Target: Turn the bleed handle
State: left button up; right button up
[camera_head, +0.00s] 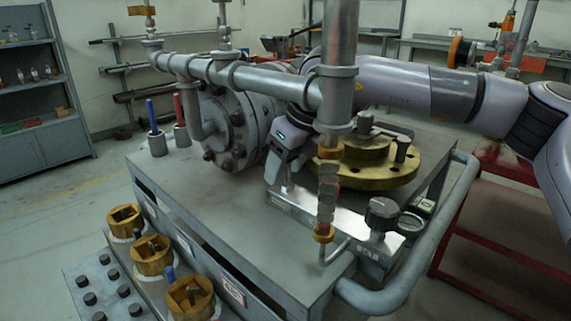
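My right gripper (285,174) reaches in from the right behind the vertical pipe, pointing down over the bench top beside the flanged valve body. Its fingers look spread, with nothing seen between them. I cannot clearly make out which part is the bleed handle. A small vertical fitting (327,195) with brass-coloured ends stands under the vertical pipe, just right of my gripper and apart from it in the picture. A dark round knob (382,214) stands further right, near the bench edge. My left gripper is not in view.
The flanged valve body (232,125) and pipes (265,80) crowd the gripper's left and top. A brass flange (385,172) lies to its right. A tubular rail (425,245) rounds the bench corner. The bench top (235,200) is clear at front left. Brass sockets (150,254) line the front.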

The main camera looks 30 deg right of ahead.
jog(key=c, duration=0.6)
jog(key=shift+o, duration=0.2)
